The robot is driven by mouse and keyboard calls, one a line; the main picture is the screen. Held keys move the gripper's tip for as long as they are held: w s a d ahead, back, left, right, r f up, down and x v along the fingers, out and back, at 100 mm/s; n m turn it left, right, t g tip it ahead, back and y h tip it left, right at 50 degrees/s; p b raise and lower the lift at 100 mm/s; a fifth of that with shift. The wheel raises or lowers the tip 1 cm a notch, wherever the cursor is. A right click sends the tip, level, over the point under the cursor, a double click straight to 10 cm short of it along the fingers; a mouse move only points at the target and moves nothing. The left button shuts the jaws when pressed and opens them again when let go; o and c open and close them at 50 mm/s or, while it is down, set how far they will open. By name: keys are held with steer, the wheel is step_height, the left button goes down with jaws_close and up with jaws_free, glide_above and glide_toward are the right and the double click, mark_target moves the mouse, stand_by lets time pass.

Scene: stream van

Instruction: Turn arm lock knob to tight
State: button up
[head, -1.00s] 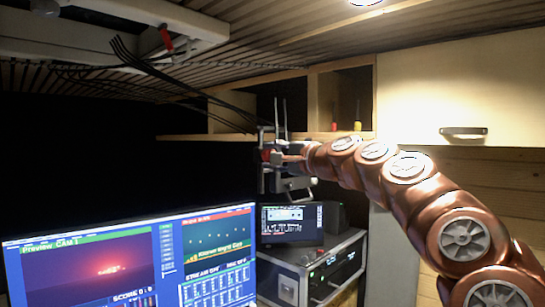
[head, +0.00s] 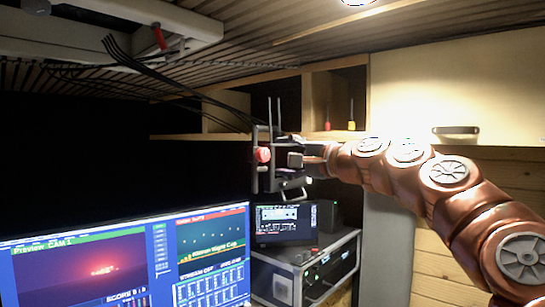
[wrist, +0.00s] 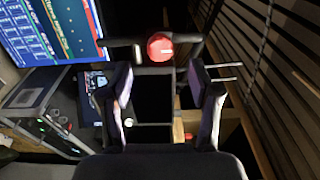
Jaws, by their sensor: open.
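A round red knob (head: 263,155) sits on a dark metal arm with upright rods (head: 255,180), above the right end of the monitor. In the wrist view the red knob (wrist: 160,46) faces me, with a light mark on its face. My gripper (head: 296,160) is open just to the right of the knob in the head view, with a small gap. In the wrist view my gripper's fingers (wrist: 160,80) stand apart, and the knob lies beyond the tips, between them. Nothing is held.
A large monitor (head: 120,270) stands below left. A small screen (head: 284,222) and a rack case (head: 305,272) stand under the gripper. A shelf holds screwdrivers (head: 351,115). Black cables (head: 165,85) run overhead from the ceiling. A pale cupboard (head: 440,100) is at the right.

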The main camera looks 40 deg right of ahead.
steer(key=s, duration=0.5)
steer(key=shift+s+d, duration=0.3)
steer(key=shift+d, duration=0.1)
steer(key=shift+a, duration=0.1)
